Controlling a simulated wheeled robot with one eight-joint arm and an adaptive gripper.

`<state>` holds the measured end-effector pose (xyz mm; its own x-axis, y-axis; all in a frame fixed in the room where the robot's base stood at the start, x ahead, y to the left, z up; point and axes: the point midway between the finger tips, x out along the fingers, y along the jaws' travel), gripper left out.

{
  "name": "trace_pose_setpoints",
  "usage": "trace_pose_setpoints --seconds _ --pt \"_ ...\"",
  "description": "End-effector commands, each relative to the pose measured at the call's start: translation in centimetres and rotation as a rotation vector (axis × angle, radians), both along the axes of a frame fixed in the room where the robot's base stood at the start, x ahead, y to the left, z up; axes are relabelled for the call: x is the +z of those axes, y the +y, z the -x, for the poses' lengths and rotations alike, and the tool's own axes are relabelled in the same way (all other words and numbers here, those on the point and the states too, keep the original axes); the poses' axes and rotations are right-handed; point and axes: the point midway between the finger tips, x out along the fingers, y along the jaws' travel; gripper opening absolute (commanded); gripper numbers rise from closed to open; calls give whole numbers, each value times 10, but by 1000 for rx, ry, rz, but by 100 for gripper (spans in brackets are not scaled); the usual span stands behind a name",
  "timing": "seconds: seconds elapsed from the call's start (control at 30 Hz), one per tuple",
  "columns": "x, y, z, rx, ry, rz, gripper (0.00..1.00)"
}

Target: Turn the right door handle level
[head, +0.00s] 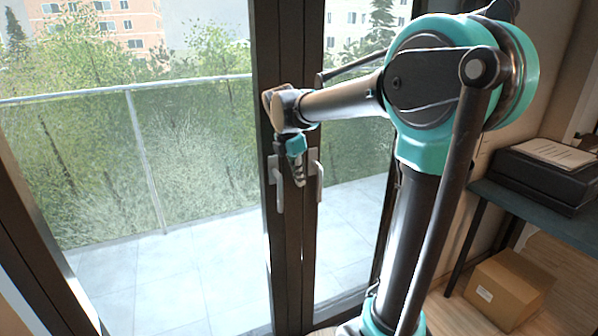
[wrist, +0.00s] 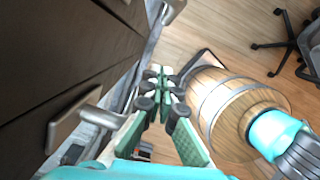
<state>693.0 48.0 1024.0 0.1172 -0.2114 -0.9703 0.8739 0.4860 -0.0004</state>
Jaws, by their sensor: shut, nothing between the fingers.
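The right door handle (head: 317,178) is a pale metal lever on the right door leaf in the head view. Its lever hangs down from its plate. The left handle (head: 279,188) hangs down on the neighbouring leaf. My gripper (head: 299,183) points down in front of the frame between the two handles, shut and empty. In the wrist view, my gripper's green fingers (wrist: 161,74) meet at their tips. One metal handle (wrist: 78,123) shows at the lower left beside the fingers, and part of another metal piece (wrist: 174,10) shows at the top. I cannot tell whether the gripper touches a handle.
Glass doors with dark frames (head: 290,60) stand before a balcony. A dark desk (head: 550,215) with a black box (head: 545,175) is at the right, with a cardboard box (head: 508,290) below. An office chair (wrist: 292,45) stands on the wooden floor (wrist: 225,35).

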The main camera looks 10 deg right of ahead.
Motion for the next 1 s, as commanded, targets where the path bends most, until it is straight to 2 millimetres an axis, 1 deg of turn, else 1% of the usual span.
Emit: trace_pose_setpoints --seconds 0.03,0.1,0.27,0.4,0.53,0.7,1.0 --pt "-10 -2 -2 -2 0 0 0" --pt "-24 -5 -3 -2 0 0 0" --pt "-53 -12 -6 -2 0 0 0" --pt "-51 -31 -17 -4 -1 0 0" --pt "-51 -41 -23 -2 0 0 0" --pt "-51 -46 -25 -1 0 0 0" --pt "-51 -46 -26 -1 -1 1 0"
